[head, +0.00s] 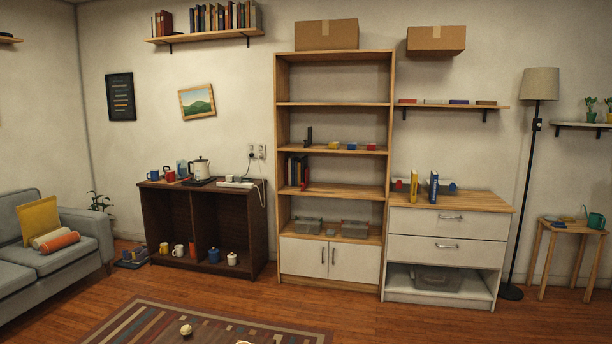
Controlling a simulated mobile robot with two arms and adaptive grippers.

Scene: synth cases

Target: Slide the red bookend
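I cannot clearly make out a red bookend at this size. A group of upright books (290,171), dark and blue with red at its right end, stands at the left of a bookcase shelf; whether the red part (304,173) is a book or a bookend I cannot tell. A dark upright piece (309,136), shaped like a bookend, stands on the shelf above. A yellow book (414,187) and a blue book (433,187) stand apart on the white dresser (440,222). Neither of my grippers is in view.
The wooden bookcase (334,98) stands between the dark cabinet (158,220) with mugs and the dresser. A sofa (50,262) is at left, a floor lamp (540,84) and stool (572,227) at right. A striped rug (150,318) lies in front; the floor before the bookcase looks clear.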

